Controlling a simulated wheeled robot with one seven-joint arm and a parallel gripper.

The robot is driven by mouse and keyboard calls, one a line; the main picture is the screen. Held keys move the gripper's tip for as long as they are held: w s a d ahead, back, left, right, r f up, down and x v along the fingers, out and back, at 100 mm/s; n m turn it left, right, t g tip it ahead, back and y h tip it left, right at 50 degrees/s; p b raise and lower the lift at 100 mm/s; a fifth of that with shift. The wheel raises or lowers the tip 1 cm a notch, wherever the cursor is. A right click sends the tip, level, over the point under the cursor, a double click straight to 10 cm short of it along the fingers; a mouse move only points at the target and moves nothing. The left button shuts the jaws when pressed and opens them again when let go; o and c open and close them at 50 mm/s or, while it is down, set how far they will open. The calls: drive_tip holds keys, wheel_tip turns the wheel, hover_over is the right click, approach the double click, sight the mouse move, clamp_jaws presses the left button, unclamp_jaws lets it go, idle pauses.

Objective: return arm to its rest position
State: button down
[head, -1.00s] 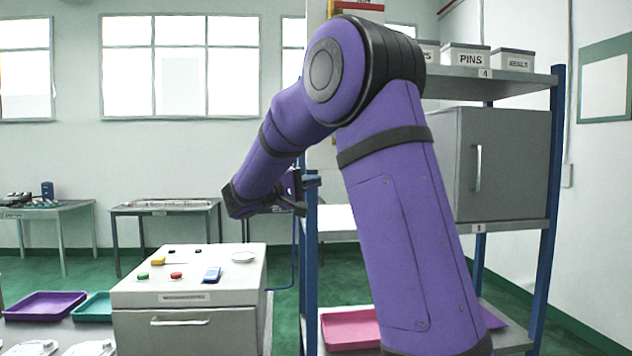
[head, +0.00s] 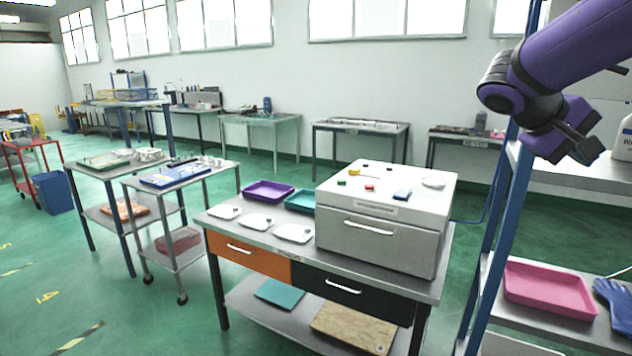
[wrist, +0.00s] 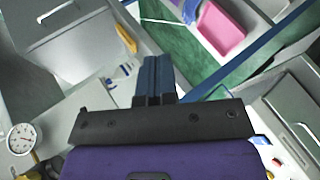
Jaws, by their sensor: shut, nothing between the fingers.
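My purple arm (head: 585,45) reaches in from the upper right corner of the head view. My gripper (head: 588,150) hangs at its end, in front of the blue-posted shelf rack and above its pink tray. In the wrist view my gripper (wrist: 157,65) points away from the camera with its two dark blue fingers together and nothing between them. No object hangs from it. Most of the arm is outside the head view.
A workbench (head: 440,285) carries a white-topped cabinet (head: 385,225), a purple tray (head: 268,191) and several white castings. The rack post (head: 490,245) stands close to my gripper. A pink tray (head: 550,288) and blue glove lie on the rack.

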drive_tip(key=s+a+f+n+t+y, duration=0.1)
drive_tip(key=s+a+f+t+y, duration=0.2)
drive_tip(key=s+a+y, duration=0.2)
drive_tip(key=s+a+f+n+t+y, duration=0.1)
drive_tip(key=s+a+f+t+y, duration=0.3)
drive_tip(key=s+a, duration=0.4)
drive_tip(key=a+y, duration=0.1)
drive_tip(key=a, duration=0.3)
drive_tip(key=shift+s+y, duration=0.4)
drive_tip(key=shift+a, duration=0.1)
